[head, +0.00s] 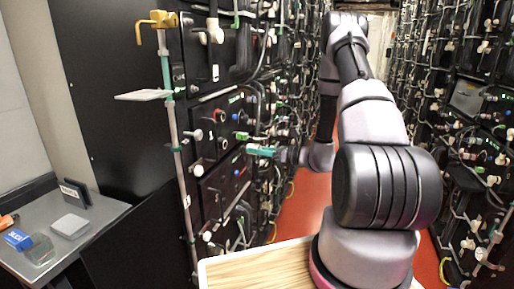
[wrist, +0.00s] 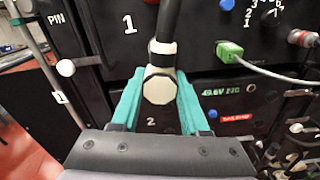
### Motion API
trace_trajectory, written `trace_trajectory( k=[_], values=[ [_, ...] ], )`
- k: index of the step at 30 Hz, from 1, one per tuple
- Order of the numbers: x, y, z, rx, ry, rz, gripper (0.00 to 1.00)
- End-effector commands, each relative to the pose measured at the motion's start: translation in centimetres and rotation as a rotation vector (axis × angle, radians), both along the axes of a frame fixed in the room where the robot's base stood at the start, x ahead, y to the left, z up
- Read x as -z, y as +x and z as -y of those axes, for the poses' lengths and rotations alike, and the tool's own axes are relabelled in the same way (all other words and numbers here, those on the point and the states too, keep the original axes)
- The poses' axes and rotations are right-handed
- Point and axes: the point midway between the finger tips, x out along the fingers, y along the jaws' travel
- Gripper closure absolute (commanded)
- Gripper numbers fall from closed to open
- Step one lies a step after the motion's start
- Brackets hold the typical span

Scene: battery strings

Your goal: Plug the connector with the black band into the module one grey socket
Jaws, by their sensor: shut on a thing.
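The connector (wrist: 159,88) is cream-coloured with a black band around it, and a thick black cable rises from its top. In the wrist view my gripper (wrist: 160,80) has its teal fingers shut on either side of it. The connector is in front of the black panels marked 1 and 2; I cannot tell whether it touches them. In the head view my gripper (head: 262,150) is beside the left rack, and the connector is too small to make out. The module one panel (wrist: 105,25) is behind the connector. I cannot make out the grey socket.
A green plug (wrist: 229,51) with a pale cable sits right of the connector, below a blue button (wrist: 225,28). A white knob (wrist: 66,67) and an upright pole are left. In the head view, a grey bench (head: 85,235) is left and the right rack (head: 470,130) bounds the red aisle.

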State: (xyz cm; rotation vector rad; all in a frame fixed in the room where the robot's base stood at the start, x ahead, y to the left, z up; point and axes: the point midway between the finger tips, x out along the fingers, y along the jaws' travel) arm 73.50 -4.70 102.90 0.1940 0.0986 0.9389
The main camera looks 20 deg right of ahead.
Motion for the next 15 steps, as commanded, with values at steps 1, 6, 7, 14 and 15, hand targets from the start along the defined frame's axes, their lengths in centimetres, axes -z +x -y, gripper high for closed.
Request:
trace_trajectory(
  k=[1,6,7,14,15],
  values=[
    [0.0,0.0,0.0,0.0,0.0,0.0,1.0],
    [0.0,0.0,0.0,0.0,0.0,0.0,1.0],
    [0.0,0.1,-0.1,-0.001,0.0,0.0,1.0],
    [0.0,1.0,-1.4,-0.002,0.0,0.0,1.0],
    [0.0,1.2,-1.7,-0.001,0.0,0.0,1.0]
  ],
)
